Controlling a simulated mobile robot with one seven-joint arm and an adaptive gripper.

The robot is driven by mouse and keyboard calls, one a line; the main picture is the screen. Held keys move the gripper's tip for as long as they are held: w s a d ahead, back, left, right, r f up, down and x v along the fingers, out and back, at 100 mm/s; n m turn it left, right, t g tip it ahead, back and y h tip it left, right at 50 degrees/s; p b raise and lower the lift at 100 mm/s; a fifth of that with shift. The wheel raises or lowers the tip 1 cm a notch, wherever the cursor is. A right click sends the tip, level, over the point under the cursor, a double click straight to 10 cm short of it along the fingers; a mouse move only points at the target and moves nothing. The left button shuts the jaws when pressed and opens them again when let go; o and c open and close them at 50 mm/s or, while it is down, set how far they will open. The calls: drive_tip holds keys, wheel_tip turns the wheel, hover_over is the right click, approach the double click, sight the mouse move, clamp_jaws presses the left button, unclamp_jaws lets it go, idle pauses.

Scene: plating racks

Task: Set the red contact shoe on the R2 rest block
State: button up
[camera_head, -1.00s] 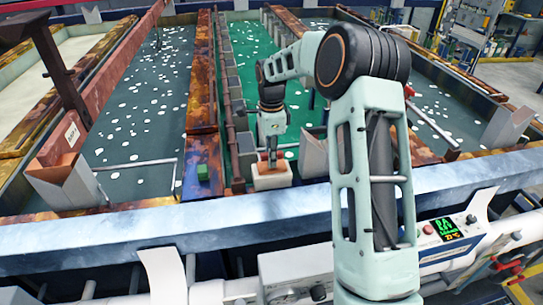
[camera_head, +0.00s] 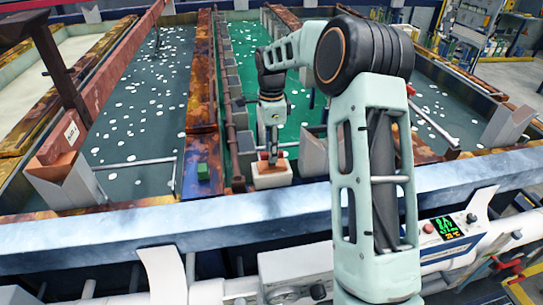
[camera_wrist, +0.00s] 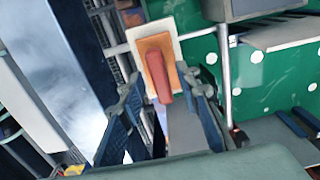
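The red contact shoe (camera_wrist: 159,78) shows in the wrist view as a red bar on an orange plate (camera_wrist: 160,46). It rests on a pale block (camera_wrist: 141,33), which in the head view (camera_head: 271,179) stands at the near end of the green tank. I cannot read an R2 label on it. My gripper (camera_wrist: 161,84) is open, with one finger on each side of the red bar and a visible gap to both. In the head view my gripper (camera_head: 272,158) is just above the pale block, and the shoe is mostly hidden there.
A small green block (camera_head: 203,172) sits on the rusty divider to the left. Grey angled boxes stand at the left (camera_head: 65,184) and just right of my gripper (camera_head: 314,153). A blue-grey rail (camera_head: 130,232) runs along the front.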

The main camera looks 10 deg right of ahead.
wheel_tip(320, 180, up, 10)
drive_tip(key=shift+f, duration=0.25)
